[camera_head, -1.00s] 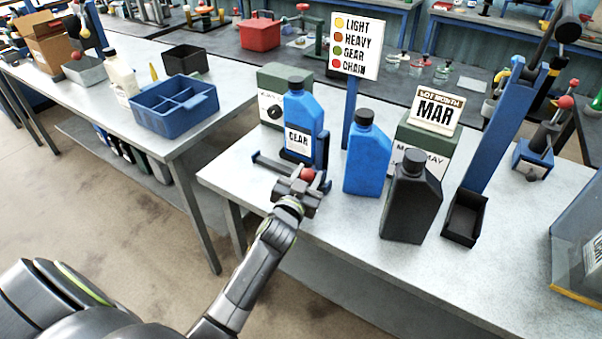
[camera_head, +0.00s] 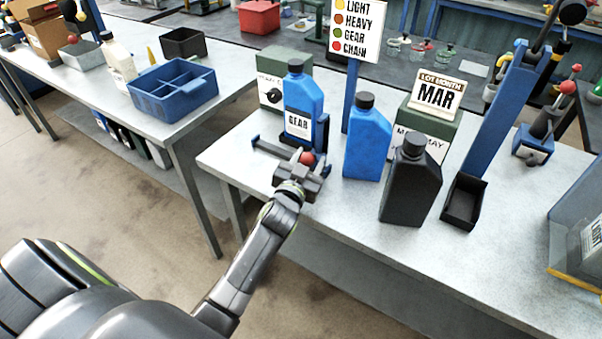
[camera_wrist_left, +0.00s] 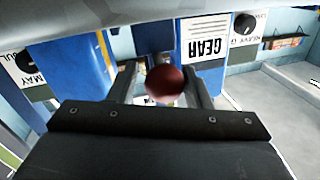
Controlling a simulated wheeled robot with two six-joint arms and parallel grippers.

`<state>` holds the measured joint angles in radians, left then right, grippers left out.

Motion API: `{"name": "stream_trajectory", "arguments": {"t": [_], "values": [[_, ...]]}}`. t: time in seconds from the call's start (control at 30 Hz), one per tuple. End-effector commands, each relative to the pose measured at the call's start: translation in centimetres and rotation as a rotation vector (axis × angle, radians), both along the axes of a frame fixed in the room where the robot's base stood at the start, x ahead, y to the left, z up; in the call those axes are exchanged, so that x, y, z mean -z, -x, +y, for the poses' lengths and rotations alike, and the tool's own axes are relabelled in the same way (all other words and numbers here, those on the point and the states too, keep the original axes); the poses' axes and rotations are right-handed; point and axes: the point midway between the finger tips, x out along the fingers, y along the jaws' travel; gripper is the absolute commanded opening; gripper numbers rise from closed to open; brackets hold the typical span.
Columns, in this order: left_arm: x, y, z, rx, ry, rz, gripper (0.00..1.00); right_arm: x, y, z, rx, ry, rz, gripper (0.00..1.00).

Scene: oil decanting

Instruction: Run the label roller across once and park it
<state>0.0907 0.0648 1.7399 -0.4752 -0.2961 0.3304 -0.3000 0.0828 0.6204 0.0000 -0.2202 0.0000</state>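The label roller is a dark and blue frame (camera_head: 265,147) at the foot of the blue bottle (camera_head: 303,97) labelled GEAR, with a red ball knob (camera_head: 307,158) on its near side. My left gripper (camera_head: 304,171) is at this knob. In the left wrist view the red knob (camera_wrist_left: 165,82) lies between the two spread fingers; I cannot tell whether they press on it. The GEAR label (camera_wrist_left: 205,48) appears upside down there, on the bottle just beyond. The gripper and knob hide part of the roller. My right gripper is not in view.
A plain blue bottle (camera_head: 367,139) and a black bottle (camera_head: 411,182) stand close on the right. A black tray (camera_head: 464,203) sits at a blue post. The MAR calendar block (camera_head: 437,92) is behind. The table's front strip (camera_head: 340,212) is clear.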

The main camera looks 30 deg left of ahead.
Motion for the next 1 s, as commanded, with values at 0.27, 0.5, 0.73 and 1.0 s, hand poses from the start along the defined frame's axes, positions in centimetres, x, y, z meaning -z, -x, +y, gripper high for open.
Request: {"name": "stream_trajectory", "arguments": {"t": [0.27, 0.5, 0.73, 1.0], "values": [[0.2, 4.1, -0.5, -0.001, 0.006, 0.004, 0.43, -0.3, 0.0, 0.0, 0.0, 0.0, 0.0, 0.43], [0.1, 8.9, -1.0, -0.003, 0.005, 0.004, 0.43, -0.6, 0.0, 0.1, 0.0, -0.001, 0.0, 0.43], [0.0, 12.8, -1.5, 0.0, 0.005, 0.005, 0.43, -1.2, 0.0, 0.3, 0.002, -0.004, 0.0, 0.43], [0.3, 15.7, -1.9, 0.0, 0.004, 0.004, 0.43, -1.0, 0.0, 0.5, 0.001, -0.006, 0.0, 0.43]]}}
